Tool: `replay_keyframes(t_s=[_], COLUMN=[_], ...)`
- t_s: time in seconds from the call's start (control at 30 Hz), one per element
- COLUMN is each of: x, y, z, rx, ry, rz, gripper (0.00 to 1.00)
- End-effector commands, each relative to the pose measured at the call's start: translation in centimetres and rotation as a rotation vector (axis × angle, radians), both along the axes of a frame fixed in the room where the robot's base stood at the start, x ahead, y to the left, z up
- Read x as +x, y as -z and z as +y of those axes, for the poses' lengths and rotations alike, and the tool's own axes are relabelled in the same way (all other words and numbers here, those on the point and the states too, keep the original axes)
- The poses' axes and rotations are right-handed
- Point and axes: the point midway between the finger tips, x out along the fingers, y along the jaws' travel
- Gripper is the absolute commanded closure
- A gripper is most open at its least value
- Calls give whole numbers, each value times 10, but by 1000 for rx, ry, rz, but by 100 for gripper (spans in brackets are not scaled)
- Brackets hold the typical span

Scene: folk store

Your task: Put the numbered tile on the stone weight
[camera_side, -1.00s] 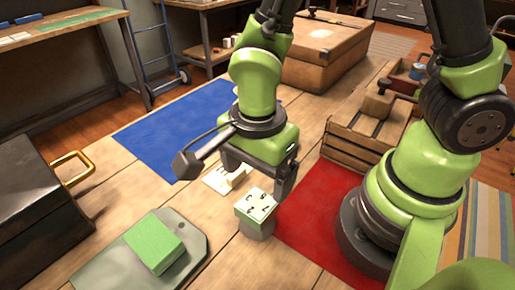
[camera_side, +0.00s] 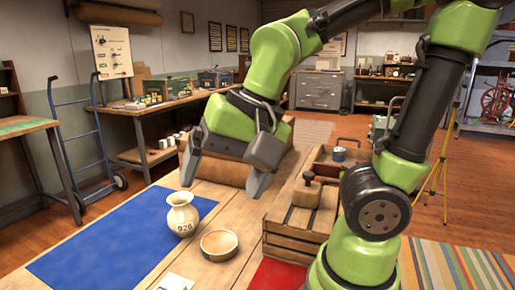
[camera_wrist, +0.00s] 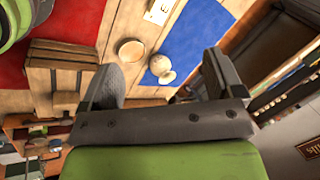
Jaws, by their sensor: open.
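My gripper (camera_side: 226,176) is open and empty, raised above the far part of the wooden table in the side view. Its two spread fingers also show in the wrist view (camera_wrist: 162,80), with nothing between them. Neither the numbered tile nor the stone weight can be made out in the current views. A white card (camera_side: 174,282) with a small pale piece on it is cut off at the side view's bottom edge. It also shows at the top of the wrist view (camera_wrist: 159,11).
A cream vase marked 926 (camera_side: 182,215) stands on the blue mat's edge. A wooden bowl (camera_side: 219,244) sits beside it. A slatted crate (camera_side: 290,235) stands right of the bowl. The blue mat (camera_side: 105,245) has clear room.

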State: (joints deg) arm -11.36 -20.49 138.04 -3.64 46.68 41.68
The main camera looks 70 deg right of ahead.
Motion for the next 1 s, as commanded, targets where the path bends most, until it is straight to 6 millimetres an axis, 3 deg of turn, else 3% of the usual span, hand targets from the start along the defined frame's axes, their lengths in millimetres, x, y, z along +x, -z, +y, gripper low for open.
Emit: replay_keyframes(t_s=[0.1, 0.33, 1.0], x=[-17, -36, -37], y=[-21, -35, -36], z=[-15, -25, -25], rx=[-75, -207, -225], ry=[-171, -373, -398], rz=[-165, -322, -336], gripper=[13, 13, 13])
